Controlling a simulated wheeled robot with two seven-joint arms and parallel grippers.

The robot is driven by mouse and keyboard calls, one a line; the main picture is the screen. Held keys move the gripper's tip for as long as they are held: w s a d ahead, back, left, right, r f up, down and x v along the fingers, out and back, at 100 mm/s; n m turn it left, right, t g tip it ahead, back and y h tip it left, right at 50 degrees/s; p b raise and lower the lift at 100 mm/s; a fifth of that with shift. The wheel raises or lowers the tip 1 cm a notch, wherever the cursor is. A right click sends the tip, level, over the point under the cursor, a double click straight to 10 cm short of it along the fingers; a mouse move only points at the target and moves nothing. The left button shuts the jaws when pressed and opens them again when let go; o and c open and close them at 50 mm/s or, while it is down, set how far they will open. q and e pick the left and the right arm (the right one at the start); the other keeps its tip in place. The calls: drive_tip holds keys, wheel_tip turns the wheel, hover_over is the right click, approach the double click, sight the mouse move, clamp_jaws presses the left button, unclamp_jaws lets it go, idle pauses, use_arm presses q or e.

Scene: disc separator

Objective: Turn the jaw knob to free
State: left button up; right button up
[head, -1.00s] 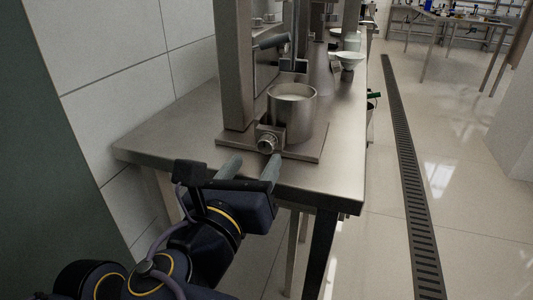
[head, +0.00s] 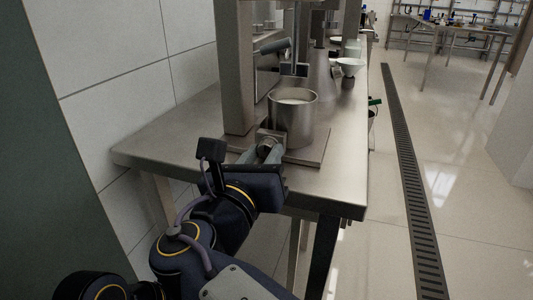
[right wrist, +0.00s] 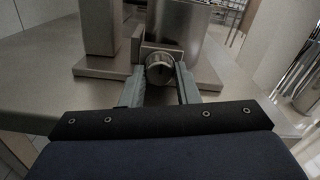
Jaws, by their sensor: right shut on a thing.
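The jaw knob (head: 266,146) is a small ridged metal cylinder on the front of the clamp block at the foot of the metal stand. It also shows in the right wrist view (right wrist: 160,70), end-on. My right gripper (head: 263,152) is at the knob, with one grey finger on each side, shut on it. In the right wrist view the gripper (right wrist: 159,82) has its fingers left and right of the knob. A steel cup (head: 292,122) with pale contents stands on the base plate behind the clamp block. My left gripper is not in view.
The steel table (head: 170,138) carries the stand's upright (head: 234,70) left of the cup. A dark lever handle (head: 274,46) sticks out above. A funnel (head: 350,64) stands farther back. A tiled wall is at left; open floor with a drain grate (head: 408,190) is at right.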

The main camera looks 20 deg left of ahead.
drive_tip(key=shift+m, duration=0.4)
drive_tip(key=m, duration=0.2)
drive_tip(key=shift+m, duration=0.4)
drive_tip(key=shift+m+b, duration=0.45)
drive_tip(key=shift+m, duration=1.35)
drive_tip(key=o, duration=1)
drive_tip(key=shift+c, duration=0.2)
drive_tip(key=s+p, duration=0.2)
drive_tip(key=s, duration=0.6)
drive_tip(key=shift+a, duration=0.15)
